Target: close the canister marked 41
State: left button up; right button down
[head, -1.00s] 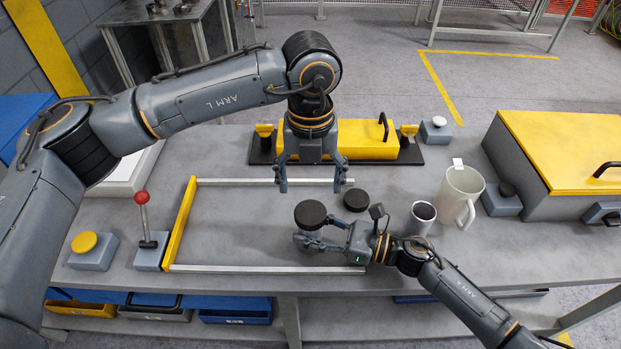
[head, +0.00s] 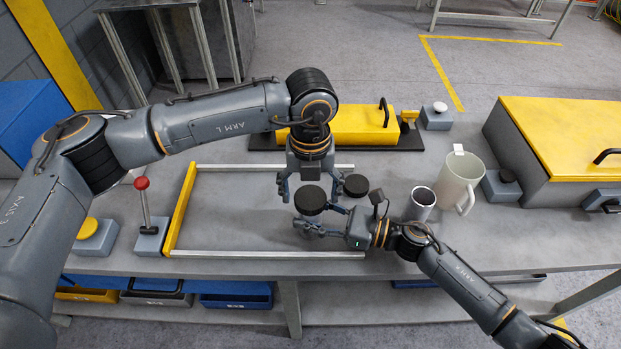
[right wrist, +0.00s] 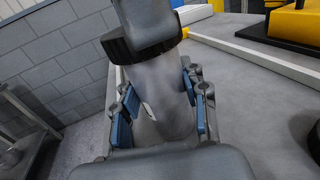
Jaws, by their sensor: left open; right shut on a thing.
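A canister with a grey body (right wrist: 165,105) and a black lid (head: 310,199) stands at the front right of the framed area; no number is legible. My right gripper (head: 318,228) is shut on the grey body, with its blue pads on both sides in the right wrist view (right wrist: 165,110). My left gripper (head: 311,196) points down at the lid with open fingers, one to each side; I cannot tell whether they touch it. A second black disc (head: 356,185) is just right of it; what is under it is hidden.
A yellow-ended metal frame (head: 180,210) borders the clear area to the left. A dark-filled cup (head: 421,204) and a pale mug (head: 459,182) stand to the right. A red-knobbed lever (head: 143,200) is at left. A yellow-lidded box (head: 565,135) is far right.

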pick_arm(q)
jog(key=shift+f, duration=0.25)
